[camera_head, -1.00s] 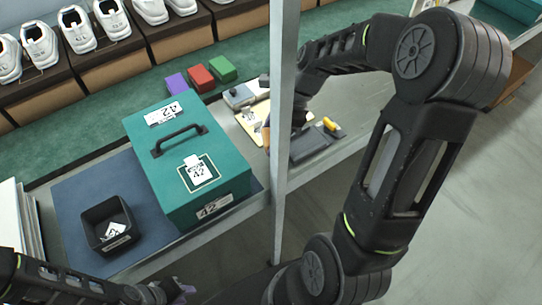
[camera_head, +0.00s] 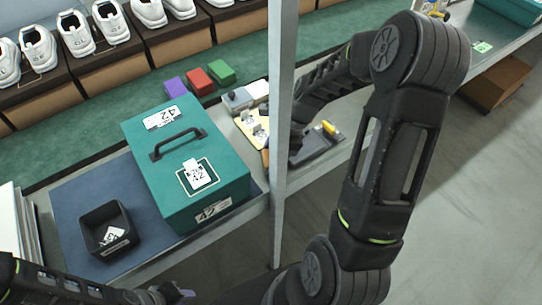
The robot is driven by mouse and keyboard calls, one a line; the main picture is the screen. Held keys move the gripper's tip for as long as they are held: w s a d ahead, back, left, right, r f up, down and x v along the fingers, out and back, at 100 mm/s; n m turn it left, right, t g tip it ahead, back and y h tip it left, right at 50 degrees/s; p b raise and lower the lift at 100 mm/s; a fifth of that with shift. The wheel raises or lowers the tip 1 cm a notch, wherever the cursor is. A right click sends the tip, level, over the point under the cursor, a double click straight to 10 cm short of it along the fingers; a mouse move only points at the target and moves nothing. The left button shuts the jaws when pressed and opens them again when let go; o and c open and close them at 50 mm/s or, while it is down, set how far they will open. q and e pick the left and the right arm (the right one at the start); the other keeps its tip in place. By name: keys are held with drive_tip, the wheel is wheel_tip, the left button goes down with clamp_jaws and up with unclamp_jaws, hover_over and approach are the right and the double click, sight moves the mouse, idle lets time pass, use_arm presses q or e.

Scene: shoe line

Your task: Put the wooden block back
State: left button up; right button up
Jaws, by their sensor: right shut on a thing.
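My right gripper (camera_head: 293,146) is low over the bench behind the grey post, which hides part of it. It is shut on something. A small tan-brown piece (camera_head: 265,157), which looks like the wooden block, shows at the left edge of the post beside the gripper; most of it is hidden. A dark tray (camera_head: 322,146) with a yellow item (camera_head: 329,127) lies just right of the gripper. My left gripper (camera_head: 168,294) is at the bottom edge, cut off and partly hidden, so its jaws cannot be made out.
The upright post (camera_head: 281,90) stands before the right gripper. A teal box (camera_head: 215,170) with a handle and a black bin (camera_head: 110,232) stand on a blue mat (camera_head: 75,190). Purple (camera_head: 175,87), red (camera_head: 200,82) and green (camera_head: 222,72) blocks lie behind. Shoes line the back.

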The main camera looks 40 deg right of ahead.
drive_tip(key=shift+f, duration=0.15)
drive_tip(key=o, duration=1.2)
drive_tip(key=v, duration=1.2)
drive_tip(key=shift+s, duration=0.1)
